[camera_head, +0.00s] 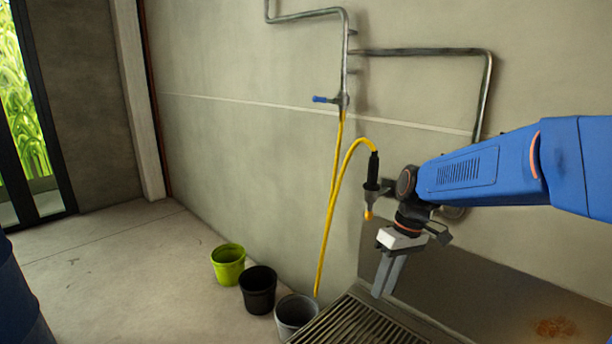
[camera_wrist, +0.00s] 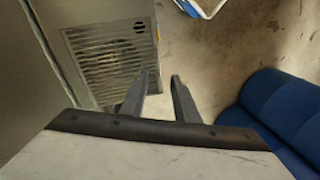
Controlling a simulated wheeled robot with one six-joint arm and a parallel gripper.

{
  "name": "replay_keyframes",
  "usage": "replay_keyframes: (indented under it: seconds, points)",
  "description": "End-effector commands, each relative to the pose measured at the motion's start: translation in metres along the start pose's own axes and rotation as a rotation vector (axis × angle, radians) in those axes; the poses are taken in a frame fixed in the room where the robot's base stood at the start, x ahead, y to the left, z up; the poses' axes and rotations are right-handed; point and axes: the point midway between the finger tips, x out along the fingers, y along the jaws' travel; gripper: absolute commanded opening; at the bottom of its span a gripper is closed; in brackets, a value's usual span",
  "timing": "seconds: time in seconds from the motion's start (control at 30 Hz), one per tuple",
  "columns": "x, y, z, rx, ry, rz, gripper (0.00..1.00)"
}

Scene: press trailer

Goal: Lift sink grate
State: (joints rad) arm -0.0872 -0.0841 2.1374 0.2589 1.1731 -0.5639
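The sink grate (camera_head: 352,325) is a dark slatted metal panel at the bottom centre of the head view, set in the sink's metal rim. In the wrist view the slatted grate (camera_wrist: 108,55) lies at upper left, with a round dark hole near its right side. My gripper (camera_head: 383,294) hangs pointing down by the grate's far edge in the head view. In the wrist view the two fingers of my gripper (camera_wrist: 160,86) are apart with nothing between them. Its height above the grate is hard to tell.
Green (camera_head: 228,264), black (camera_head: 258,290) and grey (camera_head: 296,314) buckets stand on the floor left of the sink. A yellow hose (camera_head: 331,210) hangs from a wall pipe (camera_head: 345,60) near my arm. A rusty stain (camera_head: 556,328) marks the metal at lower right.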

Motion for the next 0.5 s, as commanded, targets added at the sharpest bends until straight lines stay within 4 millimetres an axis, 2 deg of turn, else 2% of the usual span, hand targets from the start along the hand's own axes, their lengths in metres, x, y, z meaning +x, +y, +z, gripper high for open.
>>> replay_keyframes:
  seconds: [0.03,0.2,0.5]
  points:
    - [-0.007,-0.003,0.013,0.020,0.019,0.023,0.28]
    - [-0.020,-0.008,0.051,0.096,0.075,0.089,0.28]
    - [-0.032,-0.017,0.117,0.231,0.185,0.197,0.28]
